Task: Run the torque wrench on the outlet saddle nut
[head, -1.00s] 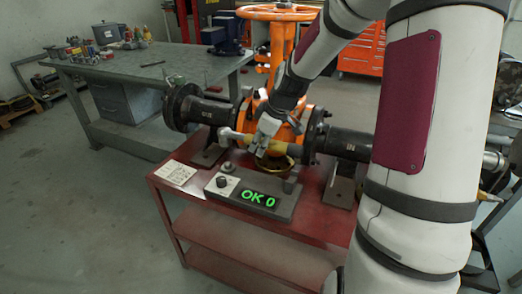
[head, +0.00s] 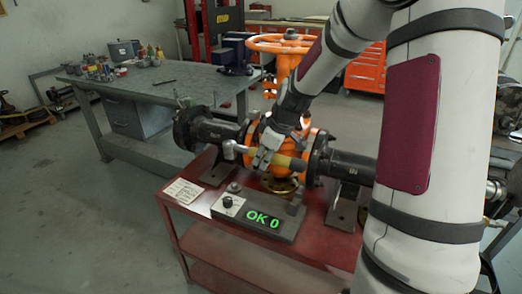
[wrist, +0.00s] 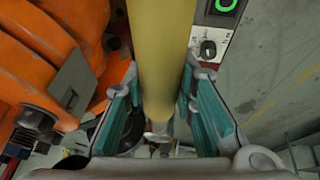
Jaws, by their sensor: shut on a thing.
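The torque wrench has a yellow handle (head: 291,162) and a grey head (head: 229,149). My gripper (head: 264,157) is shut on it, and it lies crosswise in front of the orange gate valve (head: 268,142). In the wrist view the yellow handle (wrist: 165,55) runs between the teal pads of my gripper (wrist: 160,112). The head points toward the left pipe (head: 215,130), above the left saddle (head: 217,172). The head looks raised above the table. I cannot make out the saddle nut or any contact with it.
The red table (head: 318,238) carries the valve, a box with a green "OK 0" display (head: 262,218) and a white card (head: 183,191). The right pipe (head: 345,166) rests on another saddle (head: 343,207). A grey workbench (head: 150,82) stands behind, left.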

